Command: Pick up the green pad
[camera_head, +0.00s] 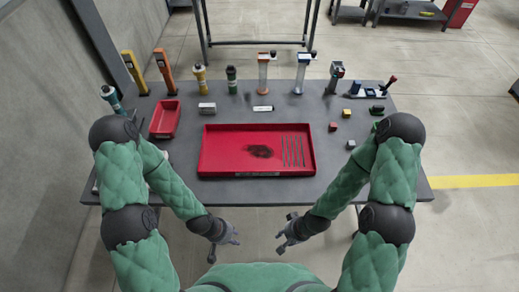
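A small green item (376,126), which may be the green pad, lies at the right side of the dark table, partly hidden behind my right arm. It is too small to tell its exact shape. My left gripper (225,246) hangs in front of the table's near edge, apart from everything, and looks open and empty. My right gripper (284,234) is also in front of the near edge, below and left of the green item. Its fingers look spread, with nothing between them.
A large red tray (215,130) with thin rods and a dark patch fills the table's middle. A smaller red bin (164,119) stands at left. Several upright tools line the back edge. Small blocks, including a red one (333,126), lie right of the tray.

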